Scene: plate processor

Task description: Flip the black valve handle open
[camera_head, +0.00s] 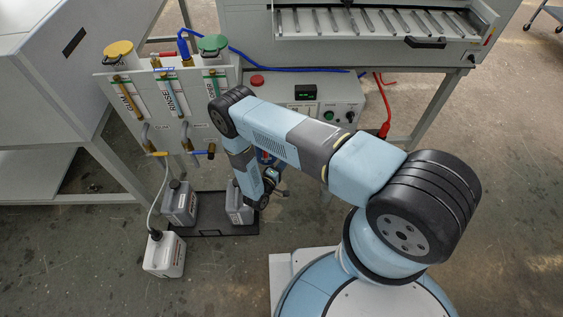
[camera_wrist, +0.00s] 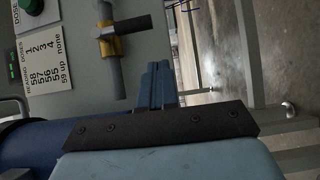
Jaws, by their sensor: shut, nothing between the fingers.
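The black valve handle (camera_wrist: 127,27) shows in the wrist view as a dark bar crossing a brass valve body (camera_wrist: 110,45) on a grey pipe. It sticks out to the right in that picture. In the head view my arm hides this valve. My gripper (camera_wrist: 157,66) has its dark blue fingers together, with nothing held. In the wrist picture the fingertips are a little below and right of the handle, with a visible gap in the picture. I cannot tell the depth between them. In the head view the gripper is mostly hidden by my arm.
A yellow-handled valve (camera_head: 155,153) and a blue-handled valve (camera_head: 203,152) sit left of my arm. Grey canisters (camera_head: 180,204) stand in a black tray (camera_head: 210,234), and a white canister (camera_head: 165,254) stands on the floor. A doses label (camera_wrist: 45,52) and green button (camera_wrist: 31,6) are beside the valve.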

